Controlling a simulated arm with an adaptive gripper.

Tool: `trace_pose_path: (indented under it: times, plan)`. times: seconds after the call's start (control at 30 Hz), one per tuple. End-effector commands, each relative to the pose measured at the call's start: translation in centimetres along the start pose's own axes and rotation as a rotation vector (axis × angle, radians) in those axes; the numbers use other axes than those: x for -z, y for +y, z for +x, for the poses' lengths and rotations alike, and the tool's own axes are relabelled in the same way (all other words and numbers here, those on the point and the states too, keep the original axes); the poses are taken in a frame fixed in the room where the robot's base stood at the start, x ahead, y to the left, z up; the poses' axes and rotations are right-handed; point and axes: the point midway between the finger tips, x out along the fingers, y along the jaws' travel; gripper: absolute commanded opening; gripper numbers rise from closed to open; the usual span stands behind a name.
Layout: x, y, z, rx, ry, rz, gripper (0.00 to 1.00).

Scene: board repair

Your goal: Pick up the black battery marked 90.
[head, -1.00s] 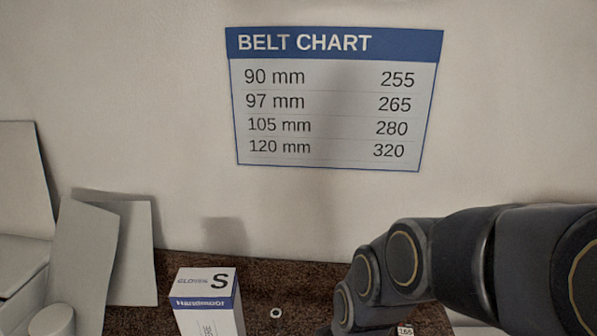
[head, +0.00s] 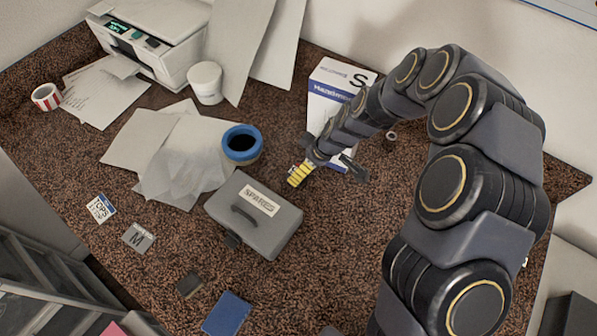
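No battery with a readable 90 shows in the head view. A small dark block (head: 190,285) lies on the bench at the lower left, and no marking on it can be read. My gripper (head: 318,168) is in front of the white and blue glove box, small and partly hidden by my arm. A yellow banded object (head: 299,174) is at its tip. I cannot tell whether the fingers hold it or it lies beside them.
A grey case labelled SPARES (head: 250,222) stands shut mid-bench. A blue-rimmed pot (head: 241,143), the glove box (head: 325,100), papers (head: 165,150) and a printer (head: 150,35) are behind. A blue flat item (head: 226,314) lies at the front. My arm covers the right side.

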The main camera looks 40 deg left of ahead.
Motion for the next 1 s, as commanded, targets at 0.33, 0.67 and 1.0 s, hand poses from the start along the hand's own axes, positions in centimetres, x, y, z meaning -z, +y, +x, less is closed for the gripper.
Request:
trace_pose_path:
  times: [0.33,0.67,1.0]
  plan:
    - [-0.2,-0.2,4.5,0.005,-0.005,0.002,0.79]
    - [-0.2,0.0,6.4,0.001,-0.002,0.003,0.79]
    - [-0.1,0.0,6.3,0.001,-0.001,0.003,0.11]
